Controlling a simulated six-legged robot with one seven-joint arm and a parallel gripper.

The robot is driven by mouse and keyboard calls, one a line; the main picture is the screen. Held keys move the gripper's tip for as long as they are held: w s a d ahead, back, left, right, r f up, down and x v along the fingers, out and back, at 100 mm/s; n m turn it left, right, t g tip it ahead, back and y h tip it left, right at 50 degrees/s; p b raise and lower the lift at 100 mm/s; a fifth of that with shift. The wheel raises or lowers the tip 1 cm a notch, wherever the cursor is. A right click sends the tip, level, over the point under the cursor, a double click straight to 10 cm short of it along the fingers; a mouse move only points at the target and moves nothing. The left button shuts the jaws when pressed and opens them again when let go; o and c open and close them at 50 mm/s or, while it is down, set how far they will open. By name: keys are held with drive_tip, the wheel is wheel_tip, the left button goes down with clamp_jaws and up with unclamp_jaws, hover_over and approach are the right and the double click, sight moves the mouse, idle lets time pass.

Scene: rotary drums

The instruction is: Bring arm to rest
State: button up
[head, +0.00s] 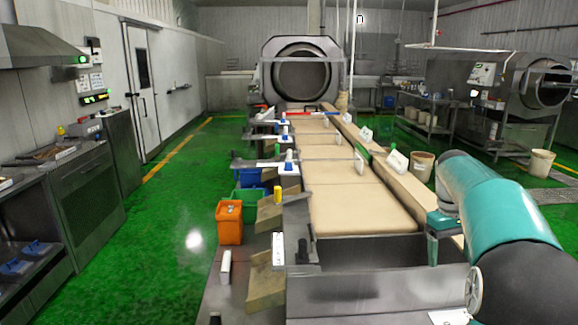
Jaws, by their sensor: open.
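My teal and black arm comes in from the lower right. Its end, my gripper (446,246), is in front of the arm at the right side of the conveyor (362,208). It is seen partly from behind, with the arm covering some of it. Its jaws are open and I see nothing held between them. Whether the fingers touch the conveyor's edge I cannot tell.
The beige conveyor runs away to a large rotary drum (302,75). An orange bin (229,222) and a green bin (249,203) stand left of it. Another drum machine (515,88) is at right. Steel cabinets (84,195) line the left; green floor (180,235) between is clear.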

drive_tip(key=s+a+r+t, duration=0.2)
drive_tip(key=s+a, duration=0.4)
drive_tip(key=a, duration=0.1)
drive_tip(key=s+a+r+t, duration=0.1)
drive_tip(key=s+a+r, duration=0.2)
drive_tip(key=s+a, duration=0.35)
drive_tip(key=s+a+f+t, duration=0.2)
drive_tip(key=s+a+f, duration=0.1)
drive_tip(key=s+a, duration=0.2)
drive_tip(key=s+a+f+m+t+y, duration=0.1)
drive_tip(key=s+a+f, duration=0.2)
drive_tip(key=s, duration=0.6)
drive_tip(key=shift+a+f+t, duration=0.4)
drive_tip(key=shift+a, duration=0.45)
